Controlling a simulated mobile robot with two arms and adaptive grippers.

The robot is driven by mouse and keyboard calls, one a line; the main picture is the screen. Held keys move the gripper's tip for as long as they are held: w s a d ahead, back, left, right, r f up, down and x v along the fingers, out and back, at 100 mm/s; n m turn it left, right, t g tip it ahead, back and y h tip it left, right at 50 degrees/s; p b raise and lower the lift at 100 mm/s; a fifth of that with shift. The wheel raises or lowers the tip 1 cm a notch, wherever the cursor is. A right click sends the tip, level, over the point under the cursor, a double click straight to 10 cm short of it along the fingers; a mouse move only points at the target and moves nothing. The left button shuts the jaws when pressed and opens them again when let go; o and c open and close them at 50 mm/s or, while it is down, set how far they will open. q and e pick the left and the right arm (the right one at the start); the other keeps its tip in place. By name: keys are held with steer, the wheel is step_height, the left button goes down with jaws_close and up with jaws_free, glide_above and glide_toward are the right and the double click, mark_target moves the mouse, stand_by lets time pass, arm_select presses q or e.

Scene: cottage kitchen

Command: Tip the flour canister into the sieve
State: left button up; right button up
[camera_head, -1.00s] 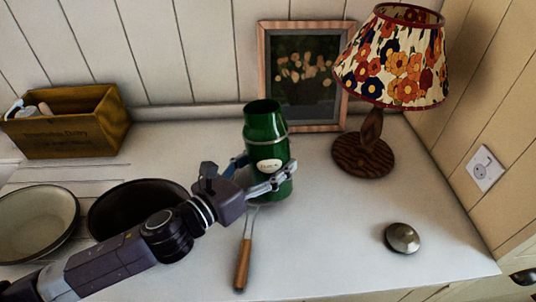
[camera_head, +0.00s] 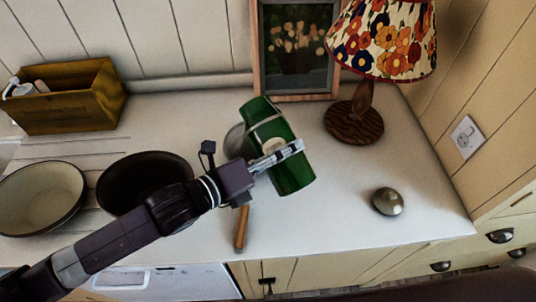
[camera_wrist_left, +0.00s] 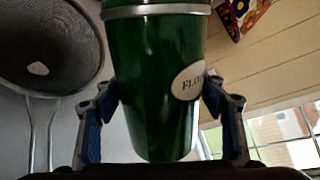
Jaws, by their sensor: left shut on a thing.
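The green flour canister (camera_head: 285,165) is tilted, its top leaning left and its base toward the lower right. My left gripper (camera_head: 277,157) is shut around its side. In the left wrist view the canister (camera_wrist_left: 155,90) sits between both fingers, its label partly showing. The sieve (camera_head: 235,142) is mostly hidden behind the canister and gripper in the head view; its wooden handle points toward the counter's front. The sieve's mesh bowl (camera_wrist_left: 50,45) shows at upper left in the left wrist view. No contents of the canister can be seen. My right gripper is not in view.
A dark bowl (camera_head: 145,180) and a cream bowl (camera_head: 40,198) stand on the left. A wooden box (camera_head: 70,97) is behind them. A floral lamp (camera_head: 383,40) and framed picture (camera_head: 297,50) stand at the back. A round metal lid (camera_head: 388,201) lies on clear counter at right.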

arm_select(q)
steer(key=p, duration=0.2)
steer(key=shift+d+r+p, duration=0.1)
steer(key=shift+r+p, duration=0.3)
steer(key=shift+s, duration=0.1)
steer(key=shift+f, duration=0.2)
steer(key=shift+s+f+n+g+h, duration=0.15)
steer(key=shift+f+n+g+h, duration=0.15)
steer(key=shift+f+n+g, duration=0.55)
steer(key=shift+f+n+b, duration=0.2)
steer(key=shift+n+b, duration=0.25)
steer(key=shift+n, duration=0.1)
steer(key=shift+w+f+n+g+b, duration=0.35)
steer(key=shift+f+n+b, duration=0.35)
steer(key=shift+n+b, duration=0.3)
steer(key=shift+w+a+r+n+h+b, duration=0.2)
steer(key=shift+r+n+h+b, duration=0.1)
steer(key=shift+b, duration=0.5)
steer(key=shift+w+a+r+n+g+b, duration=0.2)
steer(key=shift+r+n+g+b, duration=0.25)
steer(key=shift+r+b, duration=0.2)
steer(key=shift+w+a+r+n+g+h+b, duration=0.2)
steer(key=shift+w+r+n+b, duration=0.25)
steer(key=shift+b, duration=0.5)
steer(key=shift+w+a+r+n+g+h+b, duration=0.15)
steer(key=shift+w+r+n+h+b, duration=0.1)
steer(key=shift+r+n+b, duration=0.5)
